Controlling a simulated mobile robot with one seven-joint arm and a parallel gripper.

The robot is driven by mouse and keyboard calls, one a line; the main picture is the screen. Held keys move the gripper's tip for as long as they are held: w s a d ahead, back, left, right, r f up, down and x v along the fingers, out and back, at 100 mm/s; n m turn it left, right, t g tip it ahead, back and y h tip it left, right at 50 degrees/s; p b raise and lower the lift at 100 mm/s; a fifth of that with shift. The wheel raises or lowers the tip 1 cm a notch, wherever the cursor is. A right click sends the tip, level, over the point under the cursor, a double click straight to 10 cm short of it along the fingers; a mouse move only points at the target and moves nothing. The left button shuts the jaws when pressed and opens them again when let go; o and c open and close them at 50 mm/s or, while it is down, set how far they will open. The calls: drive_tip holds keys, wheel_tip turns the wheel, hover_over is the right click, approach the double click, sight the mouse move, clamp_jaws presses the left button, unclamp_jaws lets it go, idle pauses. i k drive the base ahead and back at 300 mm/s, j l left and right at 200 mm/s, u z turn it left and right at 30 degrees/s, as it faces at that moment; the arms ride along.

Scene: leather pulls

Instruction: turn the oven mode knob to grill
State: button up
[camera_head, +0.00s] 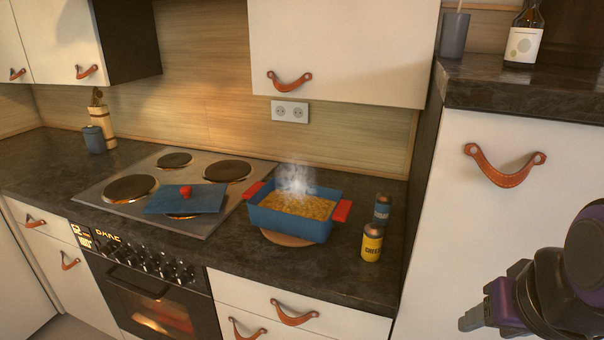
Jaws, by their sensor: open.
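The oven (150,308) is built in under the counter at the lower left, with its door shut and a warm glow inside. Its black control panel carries a row of several small knobs (150,262) and a lit display (108,235). The knobs' markings are too small to read, so I cannot tell which is the mode knob or where it points. My gripper (478,312) is at the lower right, in front of the white tall cabinet, open and empty. It is far to the right of the oven knobs and touches none of them.
The cooktop (222,205) holds a blue lid (187,199). A steaming blue dish (292,213) stands on a round wooden board beside a yellow shaker (372,242) and a blue one (382,208). Drawers with leather pulls (294,313) are right of the oven. The tall cabinet (450,230) bounds the counter.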

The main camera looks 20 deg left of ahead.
sight(108, 248)
drive_tip(key=u, duration=2.1)
drive_tip(key=i+j+z, duration=0.45)
drive_tip(key=i+j, duration=0.35)
drive_tip(key=i+j+z, duration=0.25)
drive_tip(key=i+j, duration=0.15)
drive_tip(key=j, duration=0.15)
drive_tip(key=i+j+z, duration=0.2)
drive_tip(key=j, duration=0.35)
drive_tip(key=j+z, duration=0.2)
drive_tip(key=z, duration=0.2)
drive_tip(key=j+z, duration=0.2)
drive_tip(key=z, duration=0.15)
drive_tip(key=i+u, duration=0.15)
drive_tip(key=u, duration=0.15)
drive_tip(key=i+j+u, duration=0.1)
drive_tip(key=u, duration=0.2)
drive_tip(key=i, duration=0.05)
